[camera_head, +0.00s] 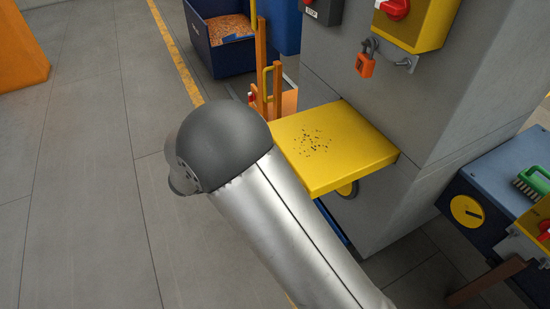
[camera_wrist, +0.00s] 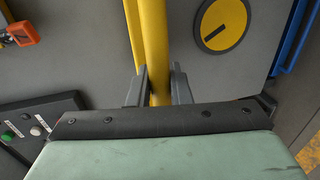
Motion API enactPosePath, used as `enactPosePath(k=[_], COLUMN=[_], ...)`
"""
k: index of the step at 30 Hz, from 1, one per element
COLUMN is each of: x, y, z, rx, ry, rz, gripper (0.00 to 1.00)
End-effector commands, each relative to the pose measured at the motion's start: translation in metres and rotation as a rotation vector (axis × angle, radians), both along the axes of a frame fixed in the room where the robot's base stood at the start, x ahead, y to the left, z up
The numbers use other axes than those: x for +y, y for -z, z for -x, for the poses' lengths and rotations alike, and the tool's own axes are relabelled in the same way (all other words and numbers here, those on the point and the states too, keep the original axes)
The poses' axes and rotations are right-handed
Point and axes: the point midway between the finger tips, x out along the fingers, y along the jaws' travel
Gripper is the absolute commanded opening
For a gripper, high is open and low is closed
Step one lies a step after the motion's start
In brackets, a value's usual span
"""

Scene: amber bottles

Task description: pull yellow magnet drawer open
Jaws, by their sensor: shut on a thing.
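The yellow magnet drawer (camera_head: 345,148) shows in the head view as a flat yellow slab at the side of a grey pillar, with dark specks scattered on top. In the wrist view its yellow edge (camera_wrist: 154,35) runs down between the two fingers of my gripper (camera_wrist: 160,72). My gripper is shut on this yellow strip; I cannot tell whether it is the slab's edge or a handle bar on it. In the head view my own arm hides the gripper and the drawer's near left side.
A yellow disc with a black slot (camera_wrist: 222,24) sits beside the drawer in the wrist view. An orange padlock (camera_head: 365,62) and a yellow switch box (camera_head: 418,20) are on the pillar above. A blue bin (camera_head: 216,45) stands behind.

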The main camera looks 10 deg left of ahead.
Motion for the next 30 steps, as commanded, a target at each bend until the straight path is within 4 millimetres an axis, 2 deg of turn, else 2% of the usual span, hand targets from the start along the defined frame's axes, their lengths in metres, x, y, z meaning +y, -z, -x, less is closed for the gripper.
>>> enactPosePath(k=[8,9,11,19,23,26,30], x=[0.001,0.001,0.001,0.001,0.007,0.019,0.046], y=[0.000,0.000,0.000,0.000,-0.002,-0.006,-0.013], z=[0.000,0.000,0.000,0.000,0.003,0.011,0.027], rx=[-0.001,-0.001,-0.001,-0.001,-0.001,-0.002,0.000], ry=[-0.003,-0.003,-0.003,-0.002,-0.003,-0.005,-0.006], rz=[-0.002,-0.002,-0.002,-0.001,-0.002,-0.001,-0.001], gripper=[0.00,0.21,0.37,0.37,0.37,0.37,0.37])
